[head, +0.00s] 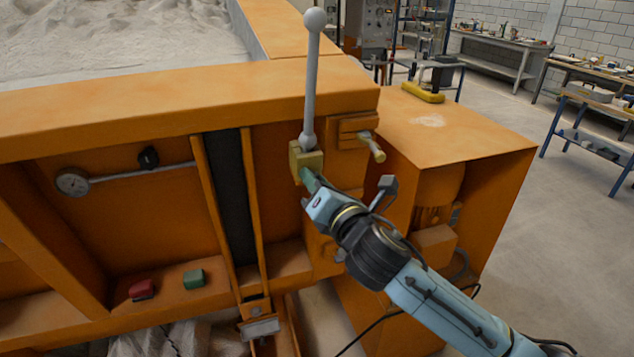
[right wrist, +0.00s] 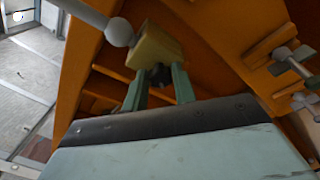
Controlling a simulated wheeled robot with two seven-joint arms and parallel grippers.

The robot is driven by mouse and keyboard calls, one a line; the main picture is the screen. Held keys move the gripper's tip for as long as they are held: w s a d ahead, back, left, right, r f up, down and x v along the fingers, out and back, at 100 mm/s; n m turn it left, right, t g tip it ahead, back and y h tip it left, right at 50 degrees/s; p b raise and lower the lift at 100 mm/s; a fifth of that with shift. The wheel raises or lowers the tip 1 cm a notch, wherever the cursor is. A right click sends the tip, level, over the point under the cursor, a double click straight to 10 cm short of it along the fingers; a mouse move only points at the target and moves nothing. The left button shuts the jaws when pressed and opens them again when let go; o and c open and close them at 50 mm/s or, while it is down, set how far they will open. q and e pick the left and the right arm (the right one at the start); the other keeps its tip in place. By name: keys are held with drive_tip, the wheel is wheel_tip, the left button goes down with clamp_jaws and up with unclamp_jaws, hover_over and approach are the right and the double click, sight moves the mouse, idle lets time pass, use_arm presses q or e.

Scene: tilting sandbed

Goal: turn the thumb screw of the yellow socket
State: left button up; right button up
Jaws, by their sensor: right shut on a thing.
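The yellow socket (head: 304,156) sits on the front of the orange sandbed frame, below its top rail. A grey lever (head: 312,85) with a ball at its top stands upright from it. My right gripper (head: 310,180) reaches the socket's lower front side. In the right wrist view the socket (right wrist: 157,45) is just beyond my fingertips (right wrist: 160,82). The dark thumb screw (right wrist: 160,74) shows between the two green fingers, which are shut on it. In the head view the gripper hides the screw. My left gripper is not in view.
A pale peg (head: 372,146) juts out right of the socket.

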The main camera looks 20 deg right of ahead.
drive_tip(key=m+t+b, duration=0.1)
drive_tip(key=m, duration=0.8)
drive_tip(key=m+t+h+b, duration=0.1)
drive_tip(key=m, duration=0.8)
drive_tip(key=m+t+b, duration=0.1)
drive_tip(key=m+t, duration=0.1)
drive_tip(key=m, duration=0.7)
drive_tip(key=shift+a+f+m+h, duration=0.1)
drive_tip(key=shift+f+m+h, duration=0.2)
drive_tip(key=shift+f+m, duration=0.1)
drive_tip(key=shift+m, duration=0.3)
drive_tip(key=shift+w, duration=0.1)
drive_tip(key=o, duration=0.9)
